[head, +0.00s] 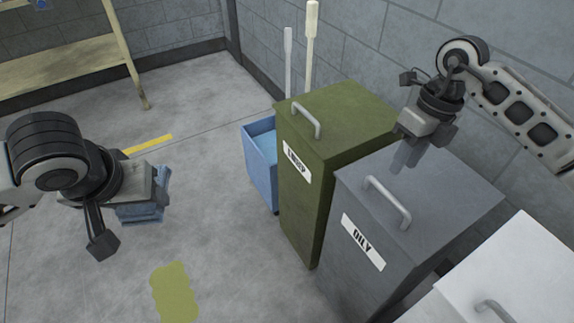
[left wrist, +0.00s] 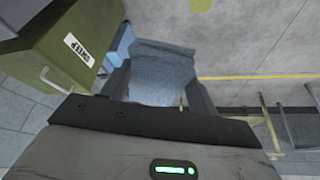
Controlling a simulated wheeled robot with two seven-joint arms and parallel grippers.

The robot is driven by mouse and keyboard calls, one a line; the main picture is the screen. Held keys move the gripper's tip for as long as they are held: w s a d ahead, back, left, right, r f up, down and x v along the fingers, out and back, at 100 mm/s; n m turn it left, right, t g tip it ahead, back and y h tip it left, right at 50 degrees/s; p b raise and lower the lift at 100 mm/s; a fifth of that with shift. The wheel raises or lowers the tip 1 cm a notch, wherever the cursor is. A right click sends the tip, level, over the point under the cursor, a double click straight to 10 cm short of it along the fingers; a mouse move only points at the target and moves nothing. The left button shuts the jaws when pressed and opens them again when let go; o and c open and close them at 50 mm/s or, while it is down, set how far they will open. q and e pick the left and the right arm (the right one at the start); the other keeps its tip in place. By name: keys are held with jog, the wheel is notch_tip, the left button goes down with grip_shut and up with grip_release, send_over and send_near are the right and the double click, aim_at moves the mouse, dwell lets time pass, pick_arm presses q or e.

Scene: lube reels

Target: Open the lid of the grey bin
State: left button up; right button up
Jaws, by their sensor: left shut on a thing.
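The grey bin (head: 440,205) stands at the right in the head view, labelled "OILY". Its lid lies flat and shut, with a bar handle (head: 388,202) near the front edge. My right gripper (head: 405,158) hangs pointing down above the rear left part of this lid, behind the handle and apart from it. The gap between its fingers is not clear. My left gripper (head: 148,208) is out at the left over open floor, shut on a blue cloth (left wrist: 160,75), which fills the space between its fingers in the left wrist view.
A green bin (head: 340,115) with its lid shut stands left of the grey bin. A white bin (head: 515,270) stands at its right. A blue open container (head: 262,165) and two upright handles stand beyond the green bin.

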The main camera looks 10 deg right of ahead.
aim_at(388, 192)
jog(key=f, duration=0.2)
jog(key=a+f, duration=0.1)
jog(key=f, duration=0.4)
jog(key=shift+s+a, duration=0.2)
jog(key=shift+s, duration=0.1)
grip_shut()
